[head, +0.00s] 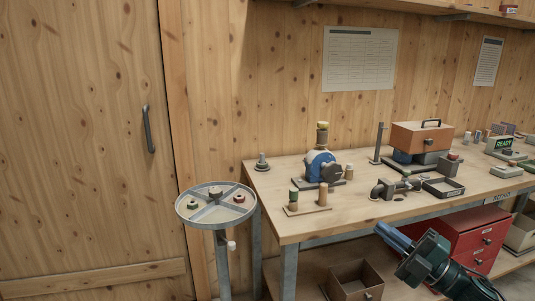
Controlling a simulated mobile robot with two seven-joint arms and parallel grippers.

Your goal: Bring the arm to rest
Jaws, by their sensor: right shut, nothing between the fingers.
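My right gripper (383,229) reaches in from the lower right, with blue fingers on a dark and green wrist. Its fingers are together and hold nothing. They point up and left, in front of the workbench's front edge and beside the red drawer unit. My left gripper is not in view.
A round divided tray (216,216) stands on a post at left. Red drawers (470,232) sit below the bench.

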